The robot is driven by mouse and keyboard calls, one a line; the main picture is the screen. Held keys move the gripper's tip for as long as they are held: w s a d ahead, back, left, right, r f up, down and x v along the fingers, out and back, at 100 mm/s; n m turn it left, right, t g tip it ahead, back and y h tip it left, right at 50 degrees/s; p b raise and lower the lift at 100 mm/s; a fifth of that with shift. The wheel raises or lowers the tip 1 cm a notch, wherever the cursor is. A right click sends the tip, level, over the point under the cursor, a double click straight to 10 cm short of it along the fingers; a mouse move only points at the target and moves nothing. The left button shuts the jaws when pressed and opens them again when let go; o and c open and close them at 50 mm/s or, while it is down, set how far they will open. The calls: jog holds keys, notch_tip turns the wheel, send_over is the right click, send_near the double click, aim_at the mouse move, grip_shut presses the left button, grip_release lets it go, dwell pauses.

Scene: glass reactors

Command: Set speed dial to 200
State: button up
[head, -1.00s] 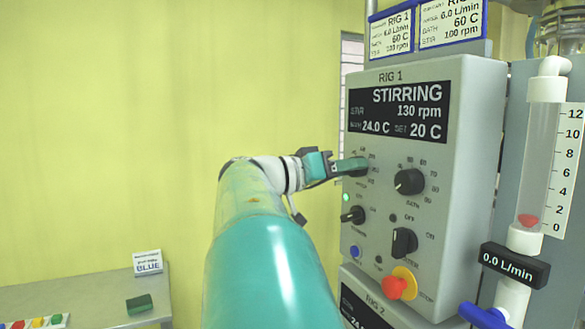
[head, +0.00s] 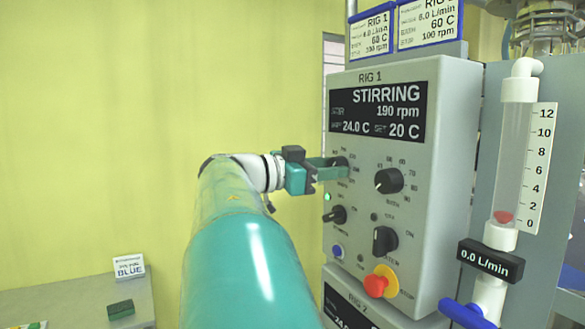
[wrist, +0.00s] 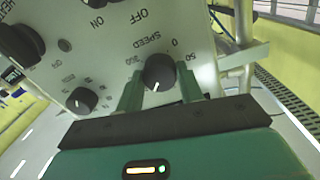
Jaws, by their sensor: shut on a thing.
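The RIG 1 panel (head: 448,120) stands to the right of my arm. Its display (head: 377,109) reads STIRRING, 190 rpm, 24.0 C and set 20 C. My gripper (head: 338,165) is shut on the black speed dial at the panel's upper left, mostly hidden by the fingers in the head view.
Close by are the bath dial (head: 389,181), a lower black knob (head: 384,241), a small knob (head: 338,215) and a red emergency button (head: 376,285). A flow meter tube (head: 512,150) reading 0.0 L/min stands right. Open space lies left, above a grey table (head: 60,295).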

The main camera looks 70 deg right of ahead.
dwell(0.3)
jog(key=o, duration=1)
jog(key=shift+w+a, duration=0.1)
jog(key=v, duration=1.3)
jog(key=shift+w+a, duration=0.2)
jog(key=shift+a, duration=0.05)
